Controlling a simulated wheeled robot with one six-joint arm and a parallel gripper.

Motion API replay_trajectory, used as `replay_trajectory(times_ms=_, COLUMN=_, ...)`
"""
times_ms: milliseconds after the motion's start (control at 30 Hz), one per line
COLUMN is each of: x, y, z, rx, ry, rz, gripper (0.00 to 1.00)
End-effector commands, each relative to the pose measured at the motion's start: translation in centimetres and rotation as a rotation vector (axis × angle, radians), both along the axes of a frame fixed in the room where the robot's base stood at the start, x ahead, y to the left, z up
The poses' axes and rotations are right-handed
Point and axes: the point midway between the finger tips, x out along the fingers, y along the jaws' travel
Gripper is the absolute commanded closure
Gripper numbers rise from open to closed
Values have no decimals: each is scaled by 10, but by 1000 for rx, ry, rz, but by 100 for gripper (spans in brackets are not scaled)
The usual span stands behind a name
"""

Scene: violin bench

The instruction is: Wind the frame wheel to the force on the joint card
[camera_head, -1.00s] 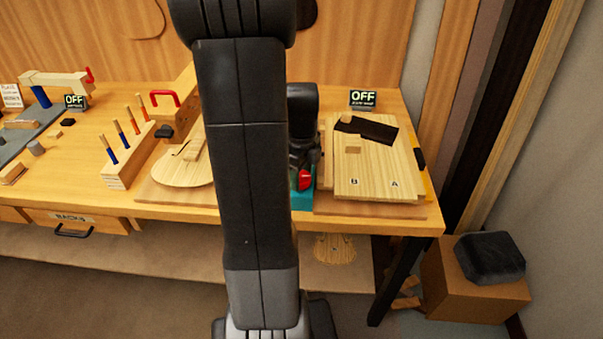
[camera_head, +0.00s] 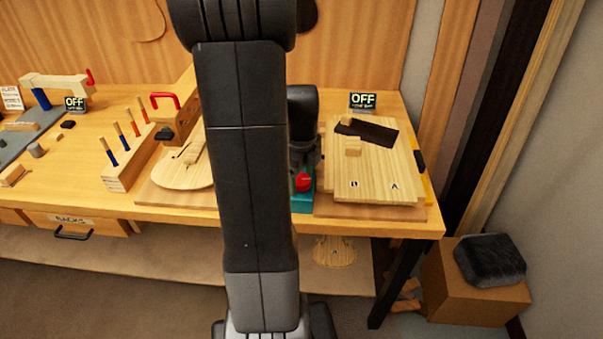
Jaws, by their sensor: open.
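My gripper (camera_head: 302,160) is at the lower end of my dark wrist, right of my thick arm link, and is mostly hidden. It is open, with nothing seen in it. Just below it is a red rounded part (camera_head: 303,182) over a teal base (camera_head: 303,203); I cannot tell whether this is the frame wheel or whether they touch. A white printed card (camera_head: 11,97) stands at the far left; its text is too small to read, so I cannot tell if it is the joint card. One display (camera_head: 363,101) reads OFF at the back right; another (camera_head: 75,103) reads OFF at the left.
A pale board (camera_head: 375,180) with small blocks and a dark strip lies right of my gripper. A box (camera_head: 470,290) stands below right.

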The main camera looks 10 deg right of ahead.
Motion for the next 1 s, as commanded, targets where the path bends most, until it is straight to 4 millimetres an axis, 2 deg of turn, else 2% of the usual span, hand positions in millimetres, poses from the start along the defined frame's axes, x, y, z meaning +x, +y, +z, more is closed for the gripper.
replay_trajectory(times_ms=167, x=1, y=0, z=13, rx=-1, ry=-4, rz=0, gripper=30)
replay_trajectory(times_ms=267, x=1, y=0, z=31, rx=-1, ry=-5, rz=0, gripper=30)
replay_trajectory(times_ms=500, x=1, y=0, z=87, rx=-1, ry=-6, rz=0, gripper=30)
replay_trajectory(times_ms=700, x=1, y=0, z=122, rx=-1, ry=-4, rz=0, gripper=30)
replay_trajectory(times_ms=833, x=0, y=0, z=134, rx=-1, ry=-2, rz=0, gripper=30)
replay_trajectory(times_ms=1000, x=0, y=0, z=139, rx=0, ry=0, rz=0, gripper=30)
